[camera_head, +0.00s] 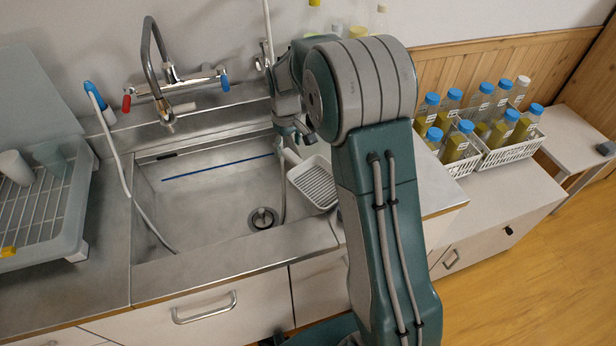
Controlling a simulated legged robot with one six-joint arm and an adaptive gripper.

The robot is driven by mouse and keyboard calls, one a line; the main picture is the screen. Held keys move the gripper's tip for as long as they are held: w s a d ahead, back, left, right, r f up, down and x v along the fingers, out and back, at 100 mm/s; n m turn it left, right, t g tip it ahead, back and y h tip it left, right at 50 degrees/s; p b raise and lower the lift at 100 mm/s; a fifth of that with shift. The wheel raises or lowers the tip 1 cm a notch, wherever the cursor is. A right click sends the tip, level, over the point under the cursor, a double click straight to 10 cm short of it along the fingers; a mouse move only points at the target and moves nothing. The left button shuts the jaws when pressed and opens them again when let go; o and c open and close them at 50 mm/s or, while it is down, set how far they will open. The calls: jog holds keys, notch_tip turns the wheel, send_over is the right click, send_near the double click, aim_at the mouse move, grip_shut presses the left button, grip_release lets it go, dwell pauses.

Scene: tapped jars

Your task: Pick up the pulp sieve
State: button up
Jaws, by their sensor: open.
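The pulp sieve (314,184) is a white, slotted, shallow tray with a short handle (291,156) at its upper left. It sits at the right edge of the sink, over or beside the rim; its exact support is partly hidden. My gripper (297,137) is open at the handle's upper end, just above and behind the sieve body. I cannot tell whether the fingers touch the handle. My arm stands in front on the right and hides the counter just right of the sieve.
A faucet (160,80) and white hose (125,170) are at the left. A drying rack (40,205) stands far left. White baskets (512,152) of blue-capped bottles stand on the right counter.

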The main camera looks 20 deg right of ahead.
aim_at(293, 154)
jog(key=shift+w+d+f, duration=0.15)
jog(key=shift+d+f, duration=0.65)
jog(key=shift+d, duration=0.1)
jog(key=f, duration=0.3)
jog(key=shift+w+a+f, duration=0.25)
jog(key=shift+a, duration=0.55)
jog(key=shift+d, duration=0.25)
jog(key=c, duration=0.7)
jog(key=shift+d, duration=0.2)
grip_shut()
jog(key=shift+d, duration=0.15)
